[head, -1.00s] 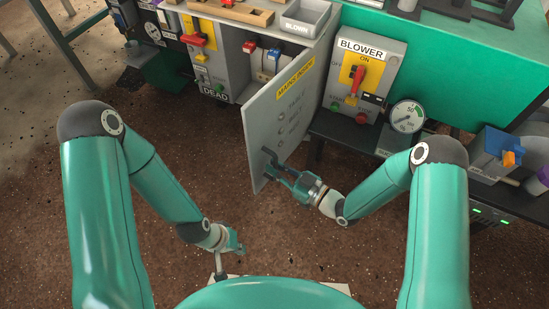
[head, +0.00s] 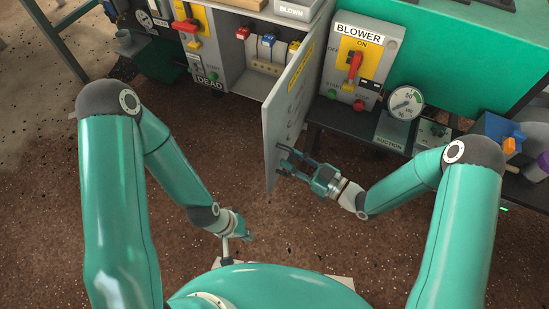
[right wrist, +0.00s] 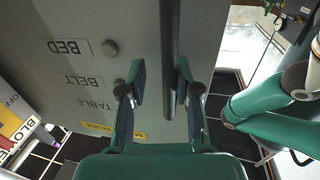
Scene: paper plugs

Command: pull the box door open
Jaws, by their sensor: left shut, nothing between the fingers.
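The grey box door (head: 283,125) stands swung out from its box (head: 232,70), with the yellow label near its top. The inside of the box shows to the left of the door. My right gripper (head: 284,161) is at the lower part of the door. In the right wrist view its fingers (right wrist: 162,100) are apart, one on each side of a dark upright bar handle (right wrist: 169,45), with gaps visible; contact is unclear. The door face (right wrist: 75,25) reads BED, BELT, TABLE beside round knobs. My left gripper (head: 246,236) is shut and empty, low and away from the door.
Inside the box are red, blue and yellow-topped plugs (head: 267,42). The BLOWER switch panel (head: 360,60) and a suction gauge (head: 405,103) stand right of the door. A DEAD panel (head: 208,65) is on the left. Brown floor (head: 215,155) before the box is clear.

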